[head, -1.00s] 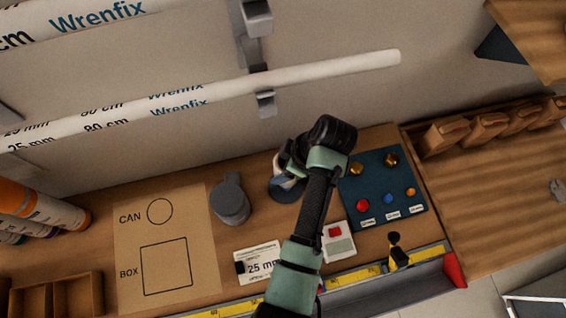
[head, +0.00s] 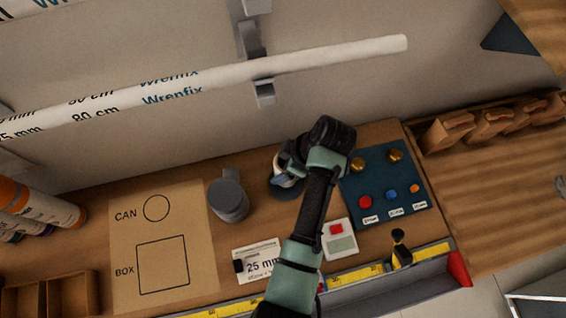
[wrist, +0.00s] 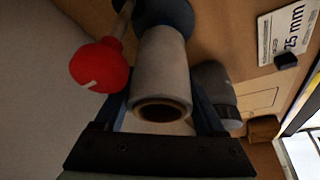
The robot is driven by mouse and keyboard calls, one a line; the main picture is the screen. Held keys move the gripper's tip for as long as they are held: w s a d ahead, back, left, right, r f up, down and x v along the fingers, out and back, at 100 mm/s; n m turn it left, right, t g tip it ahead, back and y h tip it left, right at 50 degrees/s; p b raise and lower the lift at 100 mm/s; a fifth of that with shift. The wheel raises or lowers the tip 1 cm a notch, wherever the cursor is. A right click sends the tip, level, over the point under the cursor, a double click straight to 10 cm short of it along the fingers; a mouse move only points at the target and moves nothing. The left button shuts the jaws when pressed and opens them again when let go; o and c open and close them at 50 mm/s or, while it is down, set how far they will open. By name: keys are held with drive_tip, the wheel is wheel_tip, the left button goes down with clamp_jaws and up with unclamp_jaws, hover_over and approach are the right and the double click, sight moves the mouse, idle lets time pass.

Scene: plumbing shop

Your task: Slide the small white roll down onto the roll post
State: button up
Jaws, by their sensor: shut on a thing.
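My gripper (wrist: 163,88) is shut on the small white roll (wrist: 160,68), with one finger on each side of it. The roll's near end shows a brown core ring in the wrist view. Its far end is at a round dark blue base (wrist: 176,12); whether it touches the base I cannot tell. A thin rod with a red ball (wrist: 98,68) on its end stands beside the roll, to the left. No post shows clearly inside the roll. In the head view my gripper (head: 292,162) is over the blue base (head: 284,188), and the arm partly hides the roll.
A grey can-like container (head: 229,198) stands left of the base. A blue panel (head: 382,205) with knobs and buttons lies close on the right. A 25 mm card (head: 262,262) and a small white box (head: 338,240) lie in front. A white pipe (head: 330,55) hangs on the wall behind.

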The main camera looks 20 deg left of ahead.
drive_tip(key=shift+f+b, duration=0.65)
drive_tip(key=shift+f, duration=0.3)
drive_tip(key=o, duration=1.5)
drive_tip(key=p+v, duration=0.1)
drive_tip(key=v, duration=1.2)
drive_tip(key=shift+f, duration=0.1)
